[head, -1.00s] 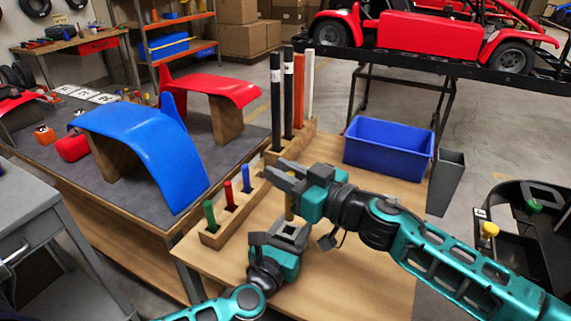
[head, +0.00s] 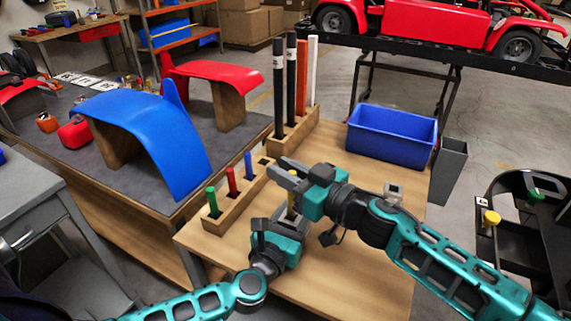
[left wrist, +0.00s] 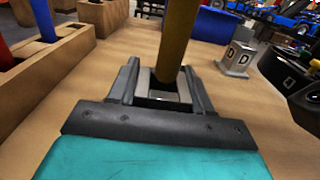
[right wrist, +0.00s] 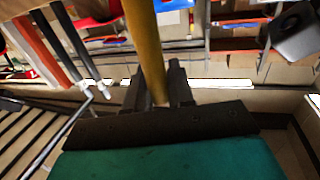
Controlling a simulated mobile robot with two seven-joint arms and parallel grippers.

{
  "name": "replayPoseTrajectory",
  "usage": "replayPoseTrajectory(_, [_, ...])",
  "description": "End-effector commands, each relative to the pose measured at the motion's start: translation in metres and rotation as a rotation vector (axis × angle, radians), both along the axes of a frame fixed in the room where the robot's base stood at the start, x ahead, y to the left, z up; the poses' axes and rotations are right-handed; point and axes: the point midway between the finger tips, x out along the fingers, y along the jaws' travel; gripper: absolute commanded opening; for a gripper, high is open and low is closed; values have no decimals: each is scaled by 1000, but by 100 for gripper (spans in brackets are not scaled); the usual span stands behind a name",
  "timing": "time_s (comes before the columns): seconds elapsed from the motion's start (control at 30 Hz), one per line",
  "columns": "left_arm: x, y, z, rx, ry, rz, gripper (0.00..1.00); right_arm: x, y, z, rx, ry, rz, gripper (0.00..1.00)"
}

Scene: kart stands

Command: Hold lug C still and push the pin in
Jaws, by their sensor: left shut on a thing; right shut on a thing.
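My left gripper (head: 266,222) is low over the wooden table. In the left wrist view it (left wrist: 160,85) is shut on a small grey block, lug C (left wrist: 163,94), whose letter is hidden. My right gripper (head: 284,172) is above and is shut on a yellow pin (head: 291,203). The pin stands roughly upright in the left wrist view (left wrist: 177,40), its lower end at the top of the lug between the left fingers. I cannot tell how deep it sits. The pin also shows between the right fingers in the right wrist view (right wrist: 145,45).
A grey lug marked D (left wrist: 238,58) stands on the table to the right. A wooden rack (head: 232,214) with green, red and blue pins is to the left. Behind are a rack of tall rods (head: 294,130) and a blue bin (head: 392,137). Bare table lies in front.

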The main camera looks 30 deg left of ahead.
Motion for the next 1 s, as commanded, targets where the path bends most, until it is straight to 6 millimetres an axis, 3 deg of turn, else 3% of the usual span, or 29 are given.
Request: replayPoseTrajectory(1.0, [0,0,0,0,-1,1,7,0,1,-45,2,2,2,0])
